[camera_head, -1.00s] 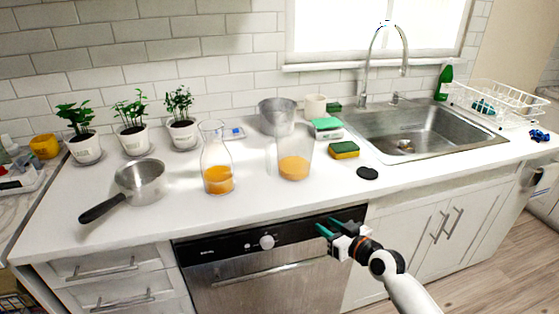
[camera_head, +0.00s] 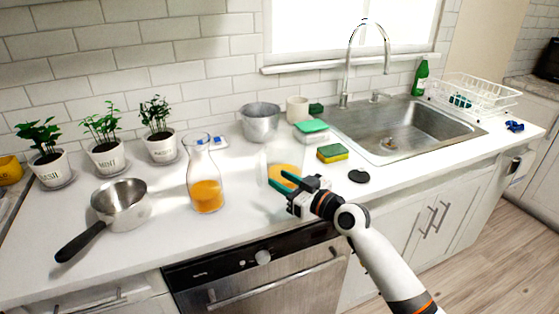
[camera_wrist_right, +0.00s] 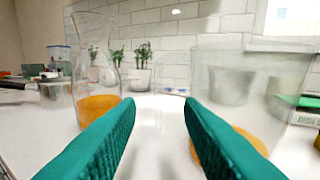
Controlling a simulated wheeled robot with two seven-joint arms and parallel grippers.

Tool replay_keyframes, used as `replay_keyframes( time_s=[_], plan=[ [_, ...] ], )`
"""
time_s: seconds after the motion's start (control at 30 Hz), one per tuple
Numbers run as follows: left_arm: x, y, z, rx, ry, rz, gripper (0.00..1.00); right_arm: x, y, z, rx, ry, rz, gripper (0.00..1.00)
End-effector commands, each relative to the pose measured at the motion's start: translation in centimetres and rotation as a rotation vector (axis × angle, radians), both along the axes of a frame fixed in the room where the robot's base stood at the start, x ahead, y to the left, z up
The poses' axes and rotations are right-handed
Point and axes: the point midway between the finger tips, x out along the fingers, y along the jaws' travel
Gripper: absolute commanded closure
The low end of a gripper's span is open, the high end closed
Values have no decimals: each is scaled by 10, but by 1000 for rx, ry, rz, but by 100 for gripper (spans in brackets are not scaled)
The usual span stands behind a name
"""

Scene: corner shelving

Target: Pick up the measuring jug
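The measuring jug (camera_head: 287,157) looks like the clear, wide vessel with orange liquid on the white counter, partly hidden behind my right gripper in the head view. In the right wrist view the jug (camera_wrist_right: 232,85) fills the right side, and the right finger overlaps its lower part. My right gripper (camera_head: 275,187) is open and empty in front of the jug, its teal fingers pointing toward the back left. In the wrist view the space between the fingertips (camera_wrist_right: 160,102) shows the gap between jug and carafe. Contact with the jug cannot be told. My left gripper is not in view.
A glass carafe (camera_head: 205,190) with orange liquid stands left of the jug. A metal pot (camera_head: 260,124) is behind it. A sponge (camera_head: 332,153) and black disc (camera_head: 358,176) lie to the right. A saucepan (camera_head: 120,203) and potted herbs (camera_head: 107,150) are at left.

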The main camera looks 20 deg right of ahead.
Motion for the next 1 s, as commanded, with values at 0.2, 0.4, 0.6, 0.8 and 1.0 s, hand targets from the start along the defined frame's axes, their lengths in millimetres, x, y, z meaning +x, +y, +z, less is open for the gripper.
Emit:
replay_keyframes(
  time_s=[0.2, 0.4, 0.6, 0.8, 1.0],
  plan=[
    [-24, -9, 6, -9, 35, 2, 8, 27, 14, 1, 0, -1, 0, 66],
    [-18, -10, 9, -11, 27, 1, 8, 41, 21, -2, 3, 0, 0, 66],
    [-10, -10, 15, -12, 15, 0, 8, 67, 35, -8, 1, 0, 0, 66],
    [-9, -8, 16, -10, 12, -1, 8, 76, 39, -10, 0, 1, 1, 66],
    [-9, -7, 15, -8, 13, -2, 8, 76, 39, -10, 0, 1, 1, 73]
  ],
)
